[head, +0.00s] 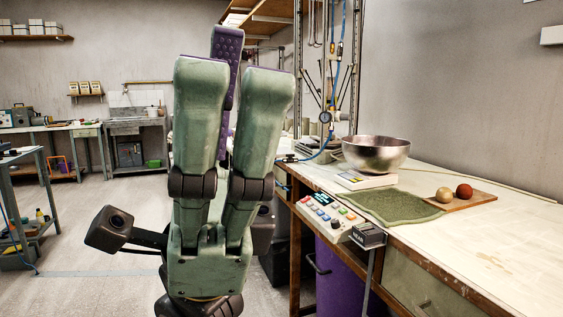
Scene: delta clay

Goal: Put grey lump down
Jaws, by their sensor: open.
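My gripper (232,66) stands large in the left middle of the head view, its green fingers pointing up. A finger with a purple studded pad rises behind the two front ones. The gripper is open, and I see nothing held in it, though the front fingers hide part of the space between them. I see no grey lump. A beige ball (444,195) and a reddish-brown ball (464,191) sit side by side on a small wooden board (483,202) on the workbench at the right. The gripper is well to the left of them.
The workbench (500,245) holds a metal bowl (376,154), a green cloth (390,207) and a button panel (329,217) at its near edge. A metal frame with blue hose stands behind. Open floor (80,245) lies to the left.

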